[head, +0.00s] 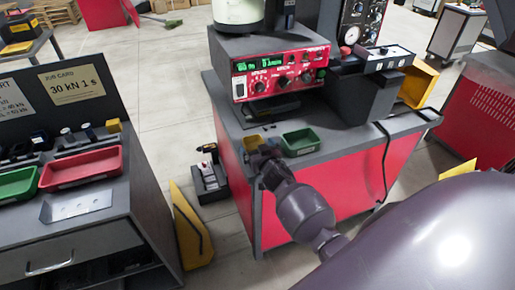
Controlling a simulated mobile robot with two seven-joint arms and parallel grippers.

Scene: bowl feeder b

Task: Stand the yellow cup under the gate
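A small dull-yellow cup (253,142) shows at the left front corner of the grey top of the red feeder cabinet (320,150). My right gripper (262,154) is right at this cup, reaching in from the lower right. Its fingers are small and dark, and it is unclear whether they close on the cup. The hand hides part of the cup's lower side. I cannot tell whether the cup touches the top. The bowl feeder (238,12) stands above on the red-fronted control box (280,78), cut off by the top edge. I cannot make out the gate clearly. My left gripper is not in view.
A green tray (300,142) lies just right of the cup. A small yellow block (113,125) is on the left bench, near a red tray (82,168) and a green tray (18,184). A yellow stand (190,230) is on the floor between the benches.

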